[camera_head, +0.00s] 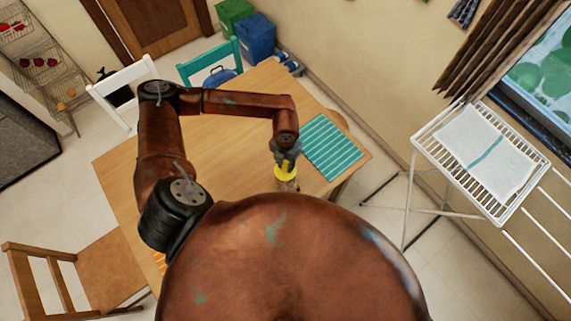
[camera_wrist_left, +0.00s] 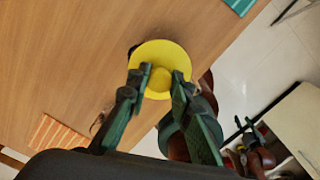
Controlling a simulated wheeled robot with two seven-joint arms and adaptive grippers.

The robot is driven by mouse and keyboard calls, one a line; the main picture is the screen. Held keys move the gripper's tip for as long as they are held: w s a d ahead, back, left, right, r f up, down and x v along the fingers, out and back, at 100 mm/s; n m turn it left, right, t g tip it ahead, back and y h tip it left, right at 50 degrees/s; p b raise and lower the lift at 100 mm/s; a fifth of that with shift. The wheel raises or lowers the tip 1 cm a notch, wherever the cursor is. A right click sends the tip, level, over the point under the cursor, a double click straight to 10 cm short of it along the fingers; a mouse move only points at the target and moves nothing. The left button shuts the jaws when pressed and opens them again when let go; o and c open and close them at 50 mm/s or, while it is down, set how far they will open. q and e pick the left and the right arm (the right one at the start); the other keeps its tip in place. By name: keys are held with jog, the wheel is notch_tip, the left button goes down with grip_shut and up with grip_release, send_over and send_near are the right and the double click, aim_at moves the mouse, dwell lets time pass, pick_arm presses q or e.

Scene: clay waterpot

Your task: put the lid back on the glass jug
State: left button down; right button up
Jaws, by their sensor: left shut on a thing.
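The yellow round lid (camera_wrist_left: 160,54) is held by its knob between the fingertips of my left gripper (camera_wrist_left: 158,84). In the head view the lid (camera_head: 286,172) is below my left gripper (camera_head: 285,157), near the table's right edge. A small part of what looks like the glass jug (camera_head: 288,186) shows just under the lid. The lid hides most of it, and I cannot tell whether they touch. In the wrist view a dark curved edge shows beside the lid. My right gripper seems to show small in the wrist view (camera_wrist_left: 246,128), its jaws unclear.
The wooden table (camera_head: 225,140) is mostly bare. A teal striped mat (camera_head: 332,147) lies right of my left gripper. An orange striped mat (camera_wrist_left: 57,138) shows in the wrist view. Chairs stand around the table, and a drying rack (camera_head: 478,155) is at the right.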

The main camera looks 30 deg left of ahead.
dwell(0.4)
pick_arm(q)
jog(key=c, duration=1.7)
grip_release()
jog(key=shift+o, duration=0.6)
jog(key=o, duration=0.4)
jog(key=shift+r, duration=0.1)
jog(key=shift+r+p, duration=1.75)
jog(key=shift+r, duration=1.65)
grip_shut()
